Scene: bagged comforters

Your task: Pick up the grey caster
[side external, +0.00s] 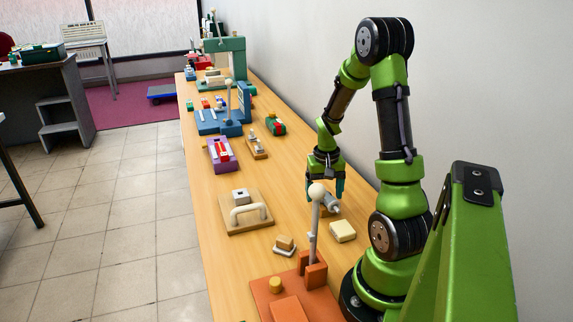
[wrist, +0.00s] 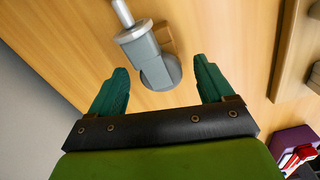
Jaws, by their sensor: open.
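The grey caster (wrist: 143,50) lies in the wrist view at upper centre, with its round wheel part between my fingertips and a thin pale stem reaching to the upper left. In the side external view the grey caster (side external: 331,201) is partly hidden, just below my gripper (side external: 326,184). My gripper (wrist: 161,67) is open, with a green finger on each side of the caster's lower end in the wrist view. I see no clear contact, and I cannot tell the exact height gap.
A small wooden block (wrist: 163,33) is right beside the caster. A cream block (side external: 342,231) and a white-knobbed upright lever (side external: 313,225) on an orange base stand nearby. A board with a white handle (side external: 248,213) lies to the left. The wall runs close behind.

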